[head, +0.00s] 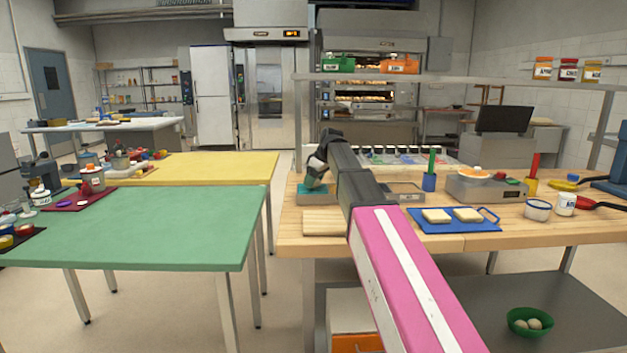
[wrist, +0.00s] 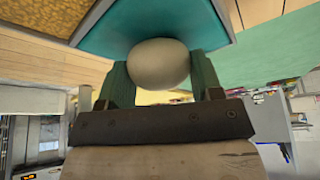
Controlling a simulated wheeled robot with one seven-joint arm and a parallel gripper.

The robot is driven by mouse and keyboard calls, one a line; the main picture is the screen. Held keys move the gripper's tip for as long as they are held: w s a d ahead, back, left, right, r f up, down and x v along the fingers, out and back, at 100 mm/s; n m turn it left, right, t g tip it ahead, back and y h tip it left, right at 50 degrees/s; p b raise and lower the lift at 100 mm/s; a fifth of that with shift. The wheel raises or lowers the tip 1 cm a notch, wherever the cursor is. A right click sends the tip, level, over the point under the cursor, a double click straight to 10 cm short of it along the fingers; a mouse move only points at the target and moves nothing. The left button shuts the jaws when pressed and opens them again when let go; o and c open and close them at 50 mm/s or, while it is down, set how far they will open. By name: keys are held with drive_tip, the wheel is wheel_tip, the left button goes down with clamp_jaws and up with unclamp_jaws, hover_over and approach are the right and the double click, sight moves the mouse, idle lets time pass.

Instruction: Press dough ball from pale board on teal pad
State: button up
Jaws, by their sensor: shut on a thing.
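In the wrist view a pale round dough ball (wrist: 160,65) sits between the two teal fingers of my gripper (wrist: 160,80), which is shut on it. The teal pad (wrist: 120,25) lies right behind the ball in that view; I cannot tell whether they touch. In the head view the teal pad (head: 316,196) shows under my gripper (head: 316,178) at the left end of the wooden bench. The pale board (head: 325,222) lies in front of the pad and looks bare. The dough ball is hidden in the head view.
A blue tray (head: 453,226) with two bread slices lies right of my arm. A grey scale (head: 483,188) stands behind it. A green table (head: 150,225) is to the left, across a gap. A green bowl (head: 530,321) sits on the lower shelf.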

drive_tip(key=shift+f, duration=0.35)
idle(1.1)
drive_tip(key=shift+r, duration=4.05)
